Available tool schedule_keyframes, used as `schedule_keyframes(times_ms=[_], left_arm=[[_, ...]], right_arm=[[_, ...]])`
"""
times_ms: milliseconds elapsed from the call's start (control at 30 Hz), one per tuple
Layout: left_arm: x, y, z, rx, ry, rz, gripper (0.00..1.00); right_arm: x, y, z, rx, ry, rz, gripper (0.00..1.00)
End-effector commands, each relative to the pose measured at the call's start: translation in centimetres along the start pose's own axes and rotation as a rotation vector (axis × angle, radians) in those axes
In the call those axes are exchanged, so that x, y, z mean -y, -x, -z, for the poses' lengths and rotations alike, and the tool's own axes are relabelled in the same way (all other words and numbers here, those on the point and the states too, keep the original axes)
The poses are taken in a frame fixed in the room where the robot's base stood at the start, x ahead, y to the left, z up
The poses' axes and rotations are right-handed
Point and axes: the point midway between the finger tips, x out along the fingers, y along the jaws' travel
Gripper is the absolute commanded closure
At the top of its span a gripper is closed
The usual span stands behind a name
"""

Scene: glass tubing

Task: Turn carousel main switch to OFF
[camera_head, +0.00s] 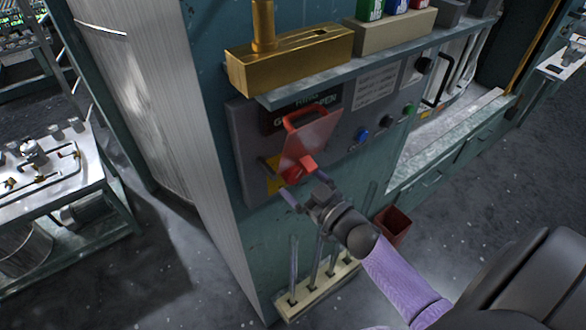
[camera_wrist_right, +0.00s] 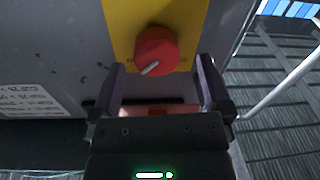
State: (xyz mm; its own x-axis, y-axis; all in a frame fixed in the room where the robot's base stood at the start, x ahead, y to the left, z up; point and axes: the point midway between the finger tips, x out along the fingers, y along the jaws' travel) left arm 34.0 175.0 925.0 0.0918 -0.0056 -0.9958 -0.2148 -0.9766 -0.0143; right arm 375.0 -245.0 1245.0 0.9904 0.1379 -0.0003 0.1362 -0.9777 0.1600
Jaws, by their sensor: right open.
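The main switch is a red rotary knob (camera_wrist_right: 157,50) on a yellow plate (camera_wrist_right: 120,18), with a white pointer mark aimed to the lower left. In the head view the red knob (camera_head: 293,177) shows on the grey control panel (camera_head: 240,125). A clear reddish cover (camera_head: 309,142) with a red handle stands out from the panel by the knob. My right gripper (camera_head: 304,186) is open and empty close to the knob. In the right wrist view its fingers (camera_wrist_right: 162,68) stand apart, with the knob ahead between them. The plate lettering is partly hidden. My left gripper is out of view.
A shelf (camera_head: 345,65) with a brass block (camera_head: 290,58) juts out above the panel. Blue (camera_head: 362,135) and green (camera_head: 409,109) buttons sit to the right. A rod holder (camera_head: 315,290) and a reddish bin (camera_head: 392,226) are below.

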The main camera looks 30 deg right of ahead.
Motion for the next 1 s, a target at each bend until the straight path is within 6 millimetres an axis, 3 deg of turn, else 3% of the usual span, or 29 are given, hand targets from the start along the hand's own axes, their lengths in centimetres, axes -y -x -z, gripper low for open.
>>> schedule_keyframes(times_ms=[200, 500, 567, 933, 1000], left_arm=[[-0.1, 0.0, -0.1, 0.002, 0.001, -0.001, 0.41], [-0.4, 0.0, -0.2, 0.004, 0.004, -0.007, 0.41], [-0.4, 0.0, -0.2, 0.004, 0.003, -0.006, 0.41], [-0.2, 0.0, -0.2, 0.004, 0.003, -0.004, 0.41], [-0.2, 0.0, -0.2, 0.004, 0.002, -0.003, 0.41]], right_arm=[[0.0, -2.8, 0.0, 0.001, -0.001, -0.001, 0.0], [0.0, -3.2, -0.1, 0.002, 0.0, 0.0, 0.0], [0.0, -3.2, -0.1, 0.002, 0.0, 0.0, 0.11], [0.0, -3.2, -0.1, 0.003, 0.0, -0.001, 0.89], [0.0, -3.2, -0.1, 0.003, 0.0, -0.001, 0.89]])
